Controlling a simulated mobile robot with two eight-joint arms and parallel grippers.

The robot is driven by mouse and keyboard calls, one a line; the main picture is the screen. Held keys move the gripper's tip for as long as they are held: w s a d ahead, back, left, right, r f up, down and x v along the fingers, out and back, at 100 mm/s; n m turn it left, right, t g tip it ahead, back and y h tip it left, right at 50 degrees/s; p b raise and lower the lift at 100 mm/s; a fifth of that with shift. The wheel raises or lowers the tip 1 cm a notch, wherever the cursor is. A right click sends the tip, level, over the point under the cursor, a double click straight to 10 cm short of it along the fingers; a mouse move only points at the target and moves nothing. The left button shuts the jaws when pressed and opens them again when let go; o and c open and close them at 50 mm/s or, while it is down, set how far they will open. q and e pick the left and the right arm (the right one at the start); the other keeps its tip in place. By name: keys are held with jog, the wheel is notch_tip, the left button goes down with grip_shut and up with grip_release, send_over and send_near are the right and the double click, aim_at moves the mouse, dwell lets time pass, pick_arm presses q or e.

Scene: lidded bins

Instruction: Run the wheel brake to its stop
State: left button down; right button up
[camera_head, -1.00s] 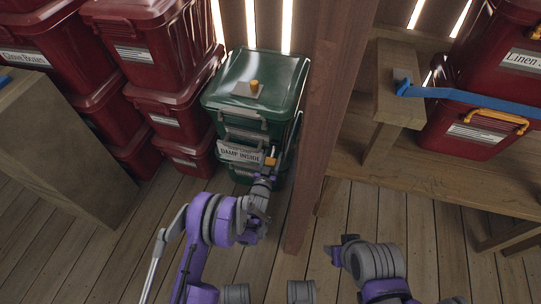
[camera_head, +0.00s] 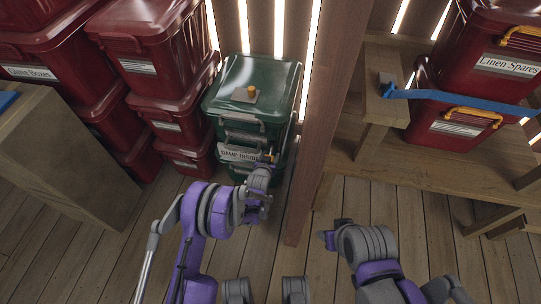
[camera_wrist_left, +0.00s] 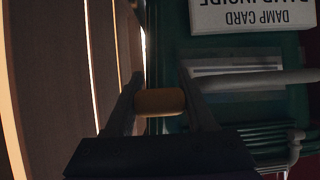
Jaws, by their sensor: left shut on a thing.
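A green lidded bin stack (camera_head: 253,103) stands between the red bins and the wooden post, with a "DAMP INSIDE" label on its front. A small orange grip (camera_head: 270,157), which looks like the wheel brake's handle, is at its front right side. My left gripper (camera_head: 266,163) is at that grip. In the left wrist view the orange grip (camera_wrist_left: 160,102) lies across between the two fingers, and the gripper is shut on it. The wheels and the brake's stop are hidden. My right gripper (camera_head: 329,240) is low in the middle, away from the bin; its jaws do not show clearly.
Stacked red bins (camera_head: 160,80) stand close on the left. A wooden post (camera_head: 322,130) rises just right of the green stack. A bench (camera_head: 440,165) with a blue strap (camera_head: 450,94) and more red bins is at the right. Plank floor in front is clear.

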aim_at(270, 153)
pick_arm(q)
jog(key=r+g, duration=0.1)
jog(key=g+y, duration=0.1)
jog(key=g, duration=0.1)
jog(key=shift+a+r+g, duration=0.2)
jog(key=shift+r+g, duration=0.1)
jog(key=shift+r, duration=0.1)
jog(key=shift+s+r+g+y, duration=0.1)
jog(key=shift+r+g+y, duration=0.3)
jog(key=shift+g, duration=0.55)
jog(key=shift+r+g+y, duration=0.4)
jog(key=shift+g, duration=0.55)
jog(key=shift+c, duration=1.2)
grip_release()
jog(key=shift+d, duration=0.1)
jog(key=shift+r, duration=0.1)
jog(key=p+v, duration=0.1)
jog(key=v, duration=0.9)
jog(key=shift+s+r, duration=0.15)
jog(key=shift+r, duration=0.15)
